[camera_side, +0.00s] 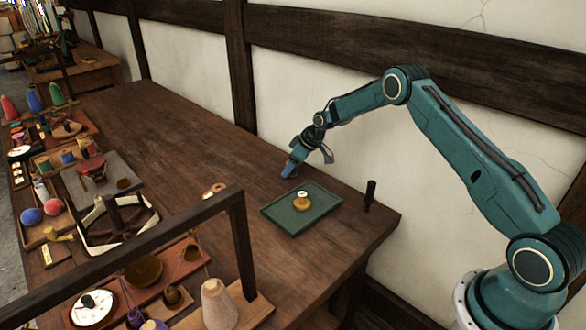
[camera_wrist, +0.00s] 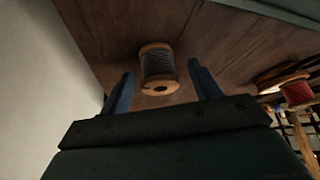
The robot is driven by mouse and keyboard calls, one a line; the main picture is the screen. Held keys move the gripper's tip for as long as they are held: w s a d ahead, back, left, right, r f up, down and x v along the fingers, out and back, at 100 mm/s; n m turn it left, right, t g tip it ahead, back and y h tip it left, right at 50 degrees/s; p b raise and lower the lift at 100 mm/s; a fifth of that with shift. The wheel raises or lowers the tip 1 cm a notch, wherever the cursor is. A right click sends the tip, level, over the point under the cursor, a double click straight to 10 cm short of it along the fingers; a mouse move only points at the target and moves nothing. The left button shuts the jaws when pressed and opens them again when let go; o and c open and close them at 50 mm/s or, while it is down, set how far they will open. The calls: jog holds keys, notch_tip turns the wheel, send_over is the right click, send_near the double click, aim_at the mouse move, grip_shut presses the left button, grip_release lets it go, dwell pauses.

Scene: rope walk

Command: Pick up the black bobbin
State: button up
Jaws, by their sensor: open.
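The black bobbin (camera_wrist: 158,66), a spool of dark thread between pale wooden end discs, shows in the wrist view on the brown table. It appears between and just beyond the tips of my open gripper (camera_wrist: 160,76), whose blue fingers stand to its left and right. A clear gap shows on both sides, so nothing is held. In the side view, my gripper (camera_side: 307,160) is low over the far part of the table, close to the wall. I cannot make out the black bobbin clearly in the side view.
A green tray (camera_side: 282,222) with a small yellow-brown item (camera_side: 302,204) lies in front of my gripper. A dark upright peg (camera_side: 370,194) stands right of it. A wooden frame (camera_side: 240,240) and crowded trays fill the left foreground. The table's middle is mostly clear.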

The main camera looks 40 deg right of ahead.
jog(key=shift+c, duration=0.4)
jog(key=c, duration=1)
jog(key=shift+r, duration=0.15)
notch_tip(320, 180, up, 20)
jog(key=shift+f, duration=0.1)
